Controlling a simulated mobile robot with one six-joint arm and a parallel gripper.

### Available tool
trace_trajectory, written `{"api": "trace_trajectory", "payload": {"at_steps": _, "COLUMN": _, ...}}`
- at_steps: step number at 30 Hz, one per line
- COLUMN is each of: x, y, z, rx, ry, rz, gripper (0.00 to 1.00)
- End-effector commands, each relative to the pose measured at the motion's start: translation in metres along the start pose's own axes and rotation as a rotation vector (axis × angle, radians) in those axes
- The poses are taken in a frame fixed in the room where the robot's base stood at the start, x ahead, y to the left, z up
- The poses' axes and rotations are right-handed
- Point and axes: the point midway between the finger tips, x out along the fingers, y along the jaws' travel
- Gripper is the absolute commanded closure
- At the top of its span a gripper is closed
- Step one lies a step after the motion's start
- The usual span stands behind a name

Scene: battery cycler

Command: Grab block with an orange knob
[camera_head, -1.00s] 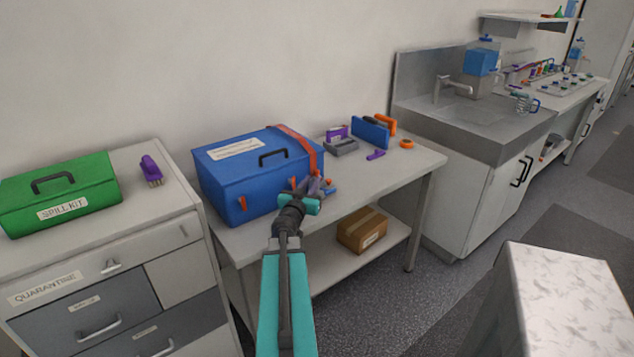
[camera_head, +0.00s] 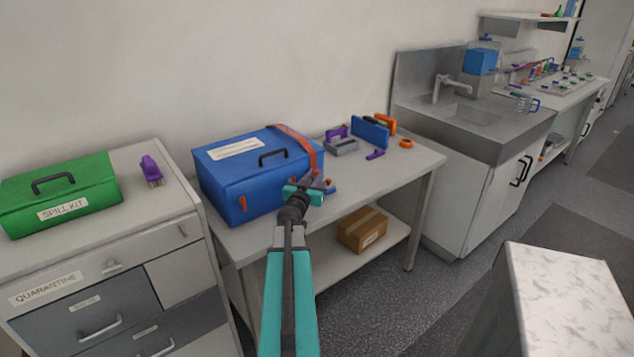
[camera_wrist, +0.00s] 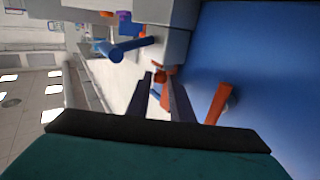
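My gripper (camera_head: 314,181) is at the front right corner of the blue box, above the table. In the wrist view its two dark fingers (camera_wrist: 161,82) are apart, with a gap between them. A small orange piece (camera_wrist: 159,88) shows in or beyond that gap; I cannot tell whether it is the knob of a block. In the head view a small blue and orange item (camera_head: 331,188) lies just right of the fingertips, partly hidden. A grey block (camera_head: 342,147) lies farther back on the table; no orange knob is clear on it.
The blue box (camera_head: 240,180) with orange latches is close beside the fingers. A blue upright piece (camera_head: 369,134), orange ring (camera_head: 406,143) and purple item (camera_head: 375,154) stand behind. The table's right front is clear. A cardboard box (camera_head: 362,230) sits below.

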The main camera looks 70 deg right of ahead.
Motion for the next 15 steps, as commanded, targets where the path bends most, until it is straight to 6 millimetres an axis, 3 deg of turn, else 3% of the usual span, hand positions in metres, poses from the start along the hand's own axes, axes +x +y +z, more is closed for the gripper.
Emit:
{"api": "trace_trajectory", "payload": {"at_steps": 4, "x": -0.0001, "y": -0.0001, "z": -0.0001, "rx": 0.000, "ry": 0.000, "rz": 0.000, "gripper": 0.80}}
{"api": "trace_trajectory", "payload": {"at_steps": 8, "x": -0.0001, "y": -0.0001, "z": 0.0000, "rx": 0.000, "ry": 0.000, "rz": 0.000, "gripper": 1.00}}
{"api": "trace_trajectory", "payload": {"at_steps": 15, "x": 0.0000, "y": 0.0000, "z": -0.0003, "rx": 0.000, "ry": 0.000, "rz": 0.000, "gripper": 1.00}}
